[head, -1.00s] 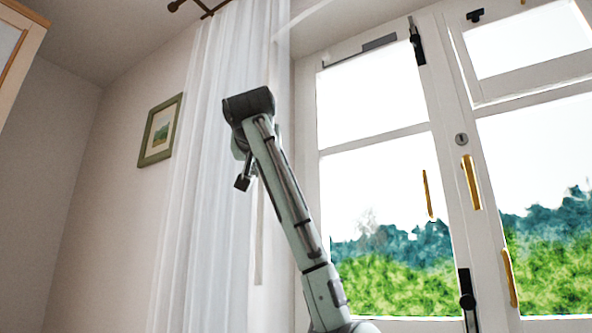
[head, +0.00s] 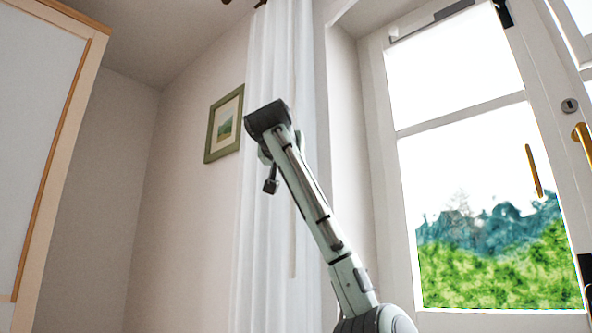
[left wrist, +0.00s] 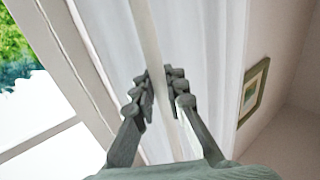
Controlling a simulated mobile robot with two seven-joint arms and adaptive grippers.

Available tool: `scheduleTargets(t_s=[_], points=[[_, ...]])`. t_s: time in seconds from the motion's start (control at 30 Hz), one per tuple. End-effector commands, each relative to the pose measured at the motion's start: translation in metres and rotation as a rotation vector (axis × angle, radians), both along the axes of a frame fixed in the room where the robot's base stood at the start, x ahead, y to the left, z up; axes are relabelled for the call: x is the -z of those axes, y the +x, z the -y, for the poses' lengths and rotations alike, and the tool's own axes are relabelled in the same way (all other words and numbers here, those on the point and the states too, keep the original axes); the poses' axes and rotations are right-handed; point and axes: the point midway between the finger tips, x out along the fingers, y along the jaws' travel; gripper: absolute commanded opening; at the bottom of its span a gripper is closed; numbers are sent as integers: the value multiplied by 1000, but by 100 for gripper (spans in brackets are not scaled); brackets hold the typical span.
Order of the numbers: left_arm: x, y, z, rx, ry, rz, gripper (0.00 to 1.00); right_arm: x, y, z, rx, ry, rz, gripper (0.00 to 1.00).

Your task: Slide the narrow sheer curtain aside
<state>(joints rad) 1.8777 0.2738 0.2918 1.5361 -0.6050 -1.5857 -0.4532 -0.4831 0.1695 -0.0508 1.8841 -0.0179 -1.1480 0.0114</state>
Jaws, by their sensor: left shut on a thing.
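The narrow sheer curtain (head: 262,280) is white and hangs in folds to the left of the window. A thin pale upright strip (head: 293,250) hangs in front of it. In the left wrist view the strip (left wrist: 146,30) runs between the fingers of my left gripper (left wrist: 160,80), with the curtain (left wrist: 208,70) behind. My left gripper is shut on this strip. My right gripper is not in view.
A green-framed picture (head: 224,125) hangs on the wall close to the curtain's left side. A wood-edged cabinet (head: 50,120) stands at the far left. The white window (head: 465,70) with brass handles is on the right. Bare wall lies between cabinet and picture.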

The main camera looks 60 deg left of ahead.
Motion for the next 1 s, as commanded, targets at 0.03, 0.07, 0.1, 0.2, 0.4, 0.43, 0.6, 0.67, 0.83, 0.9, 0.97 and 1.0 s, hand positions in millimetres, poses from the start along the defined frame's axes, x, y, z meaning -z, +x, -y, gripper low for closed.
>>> scheduleTargets(t_s=[0.03,0.07,0.1,0.2,0.4,0.43,0.6,0.67,0.83,0.9,0.97,1.0], points=[[-1,-1,0,-1,2,2,0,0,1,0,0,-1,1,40],[-1,-1,0,-1,2,2,0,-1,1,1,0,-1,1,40],[-1,-1,0,-1,2,2,0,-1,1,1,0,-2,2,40],[-1,-1,0,-1,2,2,0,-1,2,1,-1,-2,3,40],[-1,-1,0,0,1,1,22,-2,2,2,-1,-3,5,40],[-1,-1,0,0,1,1,22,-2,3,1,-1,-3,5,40],[-1,0,0,0,1,1,22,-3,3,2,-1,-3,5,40],[-1,0,0,0,1,1,22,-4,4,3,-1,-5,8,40],[-1,-7,8,0,1,2,22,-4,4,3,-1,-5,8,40],[-1,-15,16,0,2,4,22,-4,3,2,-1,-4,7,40],[-2,-23,24,-2,2,5,22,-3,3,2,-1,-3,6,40],[-2,-30,31,-1,2,5,22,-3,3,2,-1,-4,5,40]])
